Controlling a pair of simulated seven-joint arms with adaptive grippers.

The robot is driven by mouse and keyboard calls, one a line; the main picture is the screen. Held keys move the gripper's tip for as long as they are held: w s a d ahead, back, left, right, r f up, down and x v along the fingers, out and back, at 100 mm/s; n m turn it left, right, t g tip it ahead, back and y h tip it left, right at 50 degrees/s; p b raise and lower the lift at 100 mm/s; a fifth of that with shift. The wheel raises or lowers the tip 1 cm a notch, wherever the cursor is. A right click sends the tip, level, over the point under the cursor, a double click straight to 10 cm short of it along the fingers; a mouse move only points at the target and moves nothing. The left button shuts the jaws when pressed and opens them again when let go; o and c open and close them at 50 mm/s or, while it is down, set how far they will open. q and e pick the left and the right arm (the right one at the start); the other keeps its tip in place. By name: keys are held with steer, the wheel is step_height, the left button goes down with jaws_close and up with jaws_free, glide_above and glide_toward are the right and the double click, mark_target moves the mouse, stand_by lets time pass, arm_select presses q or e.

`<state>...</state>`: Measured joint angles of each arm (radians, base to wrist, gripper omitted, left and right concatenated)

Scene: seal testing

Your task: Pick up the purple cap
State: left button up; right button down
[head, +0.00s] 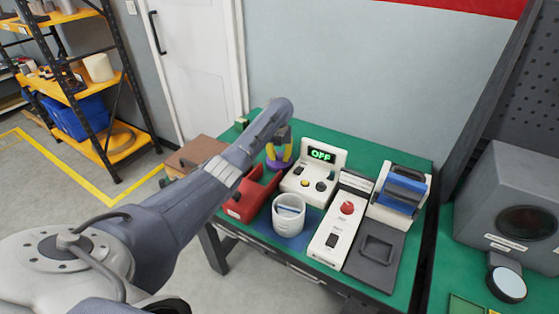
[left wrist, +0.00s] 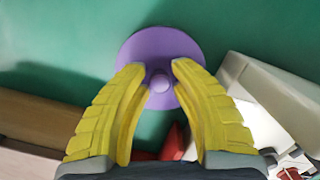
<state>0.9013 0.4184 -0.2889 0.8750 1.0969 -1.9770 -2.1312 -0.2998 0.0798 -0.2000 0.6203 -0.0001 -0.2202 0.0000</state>
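The purple cap (left wrist: 161,48) is a round disc with a small knob in its middle, seen from above against the green table top in the left wrist view. In the head view a sliver of the cap (head: 278,166) shows below my left gripper (head: 280,151), left of the OFF-display device. My left gripper (left wrist: 159,67) has yellow fingers standing apart over the cap, one on each side of the knob, with a gap visible to the knob. The fingers hide part of the disc's near edge. My right gripper is not in view.
The device with the green OFF display (head: 315,175) stands close right of the left gripper. A red holder (head: 252,197), a white cup (head: 288,217) and a white box with a red button (head: 339,222) stand in front. A brown box (head: 195,153) is to the left.

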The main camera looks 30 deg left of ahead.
arm_select(q)
jaws_close()
steer(key=shift+r, duration=0.15)
